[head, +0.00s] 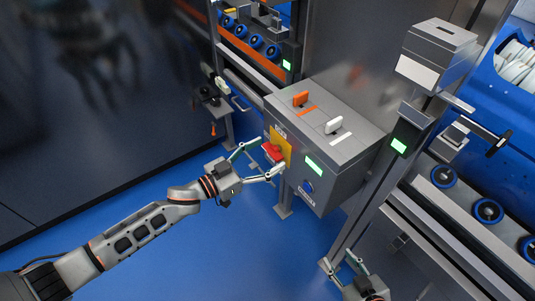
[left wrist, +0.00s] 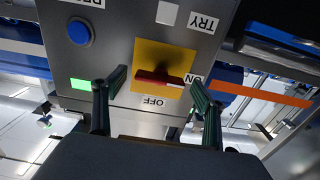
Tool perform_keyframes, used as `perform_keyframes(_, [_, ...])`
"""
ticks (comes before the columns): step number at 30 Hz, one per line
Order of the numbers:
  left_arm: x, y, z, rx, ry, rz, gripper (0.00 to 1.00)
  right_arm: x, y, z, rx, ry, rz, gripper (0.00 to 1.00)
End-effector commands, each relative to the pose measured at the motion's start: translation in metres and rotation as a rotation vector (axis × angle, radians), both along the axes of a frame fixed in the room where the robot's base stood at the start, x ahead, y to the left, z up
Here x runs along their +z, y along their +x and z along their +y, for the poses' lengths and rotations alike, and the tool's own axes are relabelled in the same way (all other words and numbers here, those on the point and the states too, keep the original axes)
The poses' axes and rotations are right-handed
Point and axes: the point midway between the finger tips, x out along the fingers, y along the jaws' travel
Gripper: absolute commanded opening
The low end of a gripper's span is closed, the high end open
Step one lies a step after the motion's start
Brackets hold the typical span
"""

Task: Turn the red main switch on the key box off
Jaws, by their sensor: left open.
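The grey key box (head: 341,151) stands in the middle of the head view. The red main switch (head: 273,152) sits on a yellow plate (head: 287,147) on its front. In the left wrist view the red switch (left wrist: 160,78) lies across the picture, its right end at the ON label (left wrist: 193,80). The OFF label (left wrist: 153,101) is below it. My left gripper (head: 264,163) is open, its fingers reaching towards either side of the switch; in the left wrist view they look apart from it. My right gripper (head: 341,263) is low in the head view, fingers apart and empty.
The box has a blue button (head: 308,186) and a green display (head: 315,165). Orange (head: 301,99) and white (head: 334,125) keys stand on its top. A grey post (head: 385,183) and a roller conveyor (head: 487,211) are at right. Blue floor is clear at left.

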Motion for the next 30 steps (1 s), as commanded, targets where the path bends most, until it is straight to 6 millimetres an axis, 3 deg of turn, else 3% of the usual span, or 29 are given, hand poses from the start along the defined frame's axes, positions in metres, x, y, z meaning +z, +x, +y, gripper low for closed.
perform_keyframes(11, [-0.0004, 0.0038, -0.0055, 0.000, 0.001, 0.001, 0.71, 0.0019, 0.0027, -0.0005, 0.000, -0.001, -0.006, 0.40])
perform_keyframes(15, [-0.0004, 0.0037, -0.0053, 0.001, 0.001, 0.001, 0.35, 0.0020, 0.0028, -0.0004, 0.000, -0.001, -0.006, 0.40])
perform_keyframes(16, [-0.0004, 0.0037, -0.0054, 0.000, 0.001, 0.001, 0.33, 0.0020, 0.0028, -0.0004, 0.000, -0.001, -0.006, 0.40])
perform_keyframes(30, [0.0003, 0.0037, -0.0055, 0.001, 0.050, -0.067, 0.33, 0.0052, 0.0041, 0.0000, -0.001, 0.001, -0.010, 0.40])
